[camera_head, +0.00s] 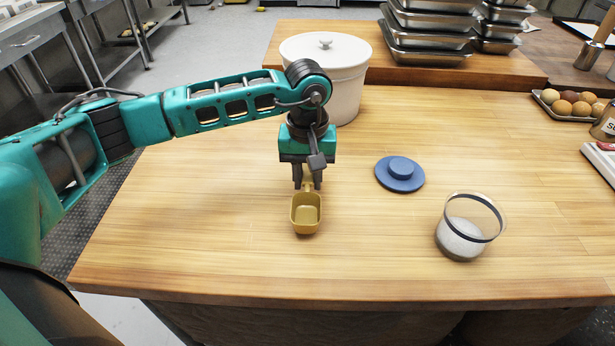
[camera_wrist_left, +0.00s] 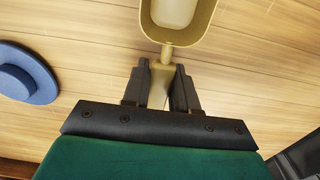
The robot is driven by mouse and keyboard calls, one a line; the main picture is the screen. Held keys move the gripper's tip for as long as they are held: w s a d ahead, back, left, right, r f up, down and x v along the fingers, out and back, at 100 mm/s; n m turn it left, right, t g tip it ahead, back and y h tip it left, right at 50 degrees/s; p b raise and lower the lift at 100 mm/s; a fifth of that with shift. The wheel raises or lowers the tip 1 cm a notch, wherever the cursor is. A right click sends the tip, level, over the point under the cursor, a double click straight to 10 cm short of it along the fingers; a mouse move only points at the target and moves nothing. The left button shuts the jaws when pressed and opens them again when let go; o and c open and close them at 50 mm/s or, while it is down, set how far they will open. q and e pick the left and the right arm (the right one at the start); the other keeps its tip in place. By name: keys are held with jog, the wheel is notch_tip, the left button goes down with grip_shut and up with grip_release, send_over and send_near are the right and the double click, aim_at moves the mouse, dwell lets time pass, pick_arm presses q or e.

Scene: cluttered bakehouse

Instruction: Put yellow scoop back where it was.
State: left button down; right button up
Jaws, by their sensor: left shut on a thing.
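The yellow scoop (camera_head: 306,214) is at the middle of the wooden table, its bowl toward the table's front edge. My left gripper (camera_head: 308,184) is shut on the scoop's handle from above. In the left wrist view the scoop (camera_wrist_left: 178,40) shows its open bowl at the top, with the handle between the two fingers (camera_wrist_left: 160,85). The bowl looks empty. I cannot tell whether the scoop touches the table or hangs just above it. My right gripper is not in view.
A large white lidded pot (camera_head: 345,85) stands behind my gripper. Metal trays (camera_head: 430,38) are stacked at the back. The table's front left is clear.

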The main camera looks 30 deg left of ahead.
aim_at(307, 174)
pick_arm(q)
jog(key=shift+f, duration=0.35)
jog(key=shift+f, duration=0.2)
jog(key=c, duration=0.9)
grip_release()
jog(key=shift+r, duration=0.1)
notch_tip(307, 174, up, 12)
jog(key=shift+r, duration=0.15)
jog(key=shift+s, duration=0.1)
